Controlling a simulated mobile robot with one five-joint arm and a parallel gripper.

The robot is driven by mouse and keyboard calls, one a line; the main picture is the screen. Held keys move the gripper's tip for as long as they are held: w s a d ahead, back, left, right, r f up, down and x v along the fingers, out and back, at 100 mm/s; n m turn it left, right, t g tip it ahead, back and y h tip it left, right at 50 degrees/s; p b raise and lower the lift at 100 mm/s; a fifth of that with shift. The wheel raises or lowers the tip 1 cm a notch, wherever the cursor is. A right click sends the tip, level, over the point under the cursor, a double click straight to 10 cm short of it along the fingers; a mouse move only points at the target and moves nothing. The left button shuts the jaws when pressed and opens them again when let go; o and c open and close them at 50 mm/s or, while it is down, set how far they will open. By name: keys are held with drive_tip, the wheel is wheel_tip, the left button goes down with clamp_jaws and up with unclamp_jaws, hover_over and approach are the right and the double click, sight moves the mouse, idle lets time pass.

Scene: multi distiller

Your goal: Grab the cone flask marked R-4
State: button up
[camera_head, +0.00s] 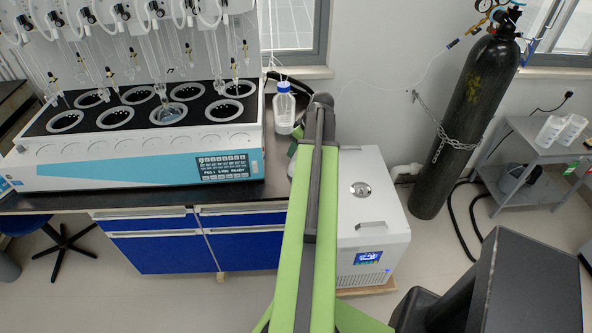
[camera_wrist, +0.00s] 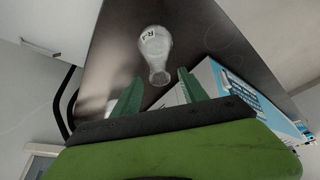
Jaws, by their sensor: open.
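The distiller (camera_head: 140,150) fills the left of the dark bench; its blue and white side (camera_wrist: 235,100) is close right of my gripper. A blue-capped bottle (camera_head: 284,108) stands on the bench. A white chiller (camera_head: 370,210) and a chained black gas cylinder (camera_head: 465,120) stand to the right.

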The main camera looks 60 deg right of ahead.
drive_tip(key=b+x, duration=0.1)
drive_tip(key=x, duration=0.1)
drive_tip(key=shift+w+f, duration=0.1)
drive_tip(key=shift+f, duration=0.2)
clamp_jaws()
idle(1.1)
